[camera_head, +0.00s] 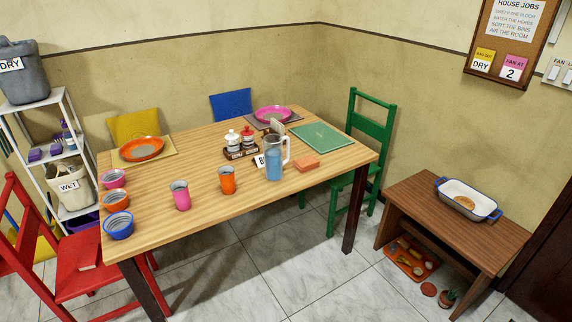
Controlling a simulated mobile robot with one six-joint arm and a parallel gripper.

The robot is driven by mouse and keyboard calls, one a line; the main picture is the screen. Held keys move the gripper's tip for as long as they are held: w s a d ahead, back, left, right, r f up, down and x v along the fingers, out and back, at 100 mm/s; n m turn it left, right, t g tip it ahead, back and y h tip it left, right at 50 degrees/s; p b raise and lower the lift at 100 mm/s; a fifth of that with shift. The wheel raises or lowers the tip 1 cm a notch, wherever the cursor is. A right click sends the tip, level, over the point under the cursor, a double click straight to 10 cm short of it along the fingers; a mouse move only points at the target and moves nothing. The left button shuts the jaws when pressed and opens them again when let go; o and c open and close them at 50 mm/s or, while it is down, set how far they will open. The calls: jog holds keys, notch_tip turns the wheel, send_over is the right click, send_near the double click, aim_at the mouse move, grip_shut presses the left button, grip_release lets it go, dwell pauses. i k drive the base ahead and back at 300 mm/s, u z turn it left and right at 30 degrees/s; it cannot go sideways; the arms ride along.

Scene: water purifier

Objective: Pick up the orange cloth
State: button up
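A small orange folded block, which looks like the orange cloth (306,163), lies flat on the wooden table (205,215) near its right front edge. It is just right of the clear jug of blue water (274,160), with a small gap between them. The green mat (322,137) lies behind it. My gripper is not in view, and nothing is seen touching the cloth.
Orange (227,181) and pink (181,195) cups stand left of the jug, and bowls line the table's left end. A condiment caddy (240,150) stands behind. A green chair (369,150) is at the right end, and a low brown bench (455,222) stands farther right. Floor in front is clear.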

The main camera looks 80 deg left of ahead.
aim_at(304, 163)
jog(key=z, duration=0.1)
jog(key=k, duration=0.2)
jog(key=u, duration=2.6)
jog(key=i, duration=0.6)
jog(key=u, duration=0.15)
jog(key=k, duration=0.55)
